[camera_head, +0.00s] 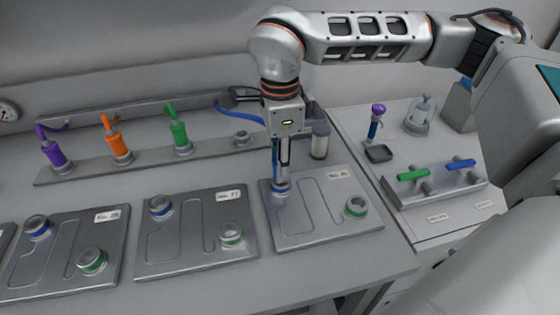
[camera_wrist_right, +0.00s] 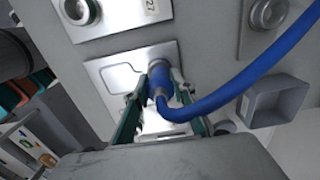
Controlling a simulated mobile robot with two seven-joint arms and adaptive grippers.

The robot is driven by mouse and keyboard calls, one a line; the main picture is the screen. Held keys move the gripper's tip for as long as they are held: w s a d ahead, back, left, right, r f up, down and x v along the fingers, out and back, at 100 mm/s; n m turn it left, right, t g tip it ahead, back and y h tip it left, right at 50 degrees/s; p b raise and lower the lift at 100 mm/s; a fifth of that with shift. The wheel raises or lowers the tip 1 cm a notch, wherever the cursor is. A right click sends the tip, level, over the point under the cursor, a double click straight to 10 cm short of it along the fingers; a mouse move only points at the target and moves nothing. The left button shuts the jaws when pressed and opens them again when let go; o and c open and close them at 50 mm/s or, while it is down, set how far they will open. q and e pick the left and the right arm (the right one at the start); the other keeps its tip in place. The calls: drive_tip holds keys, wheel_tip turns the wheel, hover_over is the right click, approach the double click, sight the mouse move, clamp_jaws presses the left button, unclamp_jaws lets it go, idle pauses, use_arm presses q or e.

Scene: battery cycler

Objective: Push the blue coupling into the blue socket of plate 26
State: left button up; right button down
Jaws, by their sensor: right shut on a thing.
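The plate at the right (camera_head: 315,225), whose label is too small to read surely, has a blue-ringed socket (camera_head: 280,190) at its upper left and a green-ringed socket (camera_head: 356,206) at its right. My right gripper (camera_head: 283,165) points down over the blue socket, shut on the blue coupling (camera_wrist_right: 160,82). The coupling is upright at the socket; I cannot tell how deep it sits. Its blue hose (camera_wrist_right: 240,82) curves away to the right in the wrist view. The gripper partly hides the coupling in the head view. My left gripper is not in view.
Plate 27 (camera_head: 193,262) and another plate (camera_head: 60,262) lie to the left. Behind, a rail (camera_head: 85,173) holds purple, orange and green couplings, with an empty holder (camera_head: 242,138). A grey cylinder (camera_head: 319,142) stands close behind the gripper. A rack (camera_head: 436,196) with green and blue bars is right.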

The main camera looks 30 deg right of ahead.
drive_tip(key=shift+f, duration=0.35)
drive_tip(key=c, duration=1.2)
unclamp_jaws()
drive_tip(key=shift+r, duration=0.1)
wheel_tip(320, 180, up, 12)
drive_tip(key=shift+s, duration=0.1)
